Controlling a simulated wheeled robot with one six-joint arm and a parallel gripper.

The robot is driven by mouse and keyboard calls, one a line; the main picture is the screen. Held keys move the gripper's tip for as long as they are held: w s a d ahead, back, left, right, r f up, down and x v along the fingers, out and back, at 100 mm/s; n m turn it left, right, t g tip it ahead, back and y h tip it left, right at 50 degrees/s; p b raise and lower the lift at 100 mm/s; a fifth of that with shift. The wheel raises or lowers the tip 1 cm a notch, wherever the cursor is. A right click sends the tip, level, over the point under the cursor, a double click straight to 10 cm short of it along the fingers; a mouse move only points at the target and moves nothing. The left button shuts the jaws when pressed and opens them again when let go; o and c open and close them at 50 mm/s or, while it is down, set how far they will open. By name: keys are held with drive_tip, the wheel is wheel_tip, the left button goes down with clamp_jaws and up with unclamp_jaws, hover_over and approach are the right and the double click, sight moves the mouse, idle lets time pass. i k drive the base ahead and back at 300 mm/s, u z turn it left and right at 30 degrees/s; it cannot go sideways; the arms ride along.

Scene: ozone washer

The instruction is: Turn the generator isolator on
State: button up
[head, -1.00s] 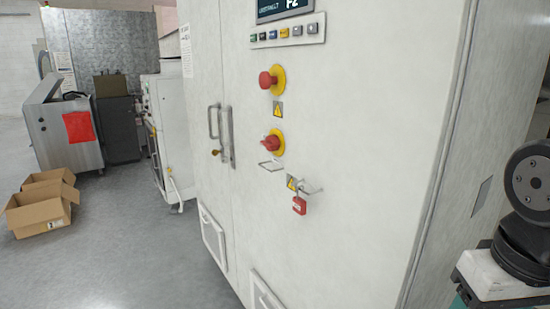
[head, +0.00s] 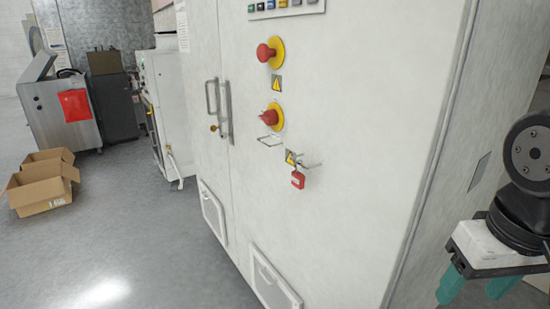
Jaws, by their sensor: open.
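A red rotary handle on a yellow round plate (head: 269,118), which looks like the isolator, is on the front of the tall white cabinet (head: 345,150). Its exact switch position is too small to tell. A red mushroom button on a yellow plate (head: 268,52) sits above it. A red padlock (head: 298,180) hangs from a metal bracket below and right of the handle, apart from it. My gripper (head: 476,287) is at the lower right, with teal fingers pointing down, open and empty. It is well to the right of the handle, near the cabinet's side.
A metal hasp-like loop (head: 270,140) sticks out just below the handle. Cabinet door handles (head: 220,108) stand to the left. Open cardboard boxes (head: 42,185) and a steel unit (head: 60,115) are farther left. The grey floor (head: 130,235) between is clear.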

sight(270, 117)
drive_tip(key=k, duration=0.35)
drive_tip(key=u, duration=0.3)
drive_tip(key=i, duration=0.8)
drive_tip(key=u, duration=0.75)
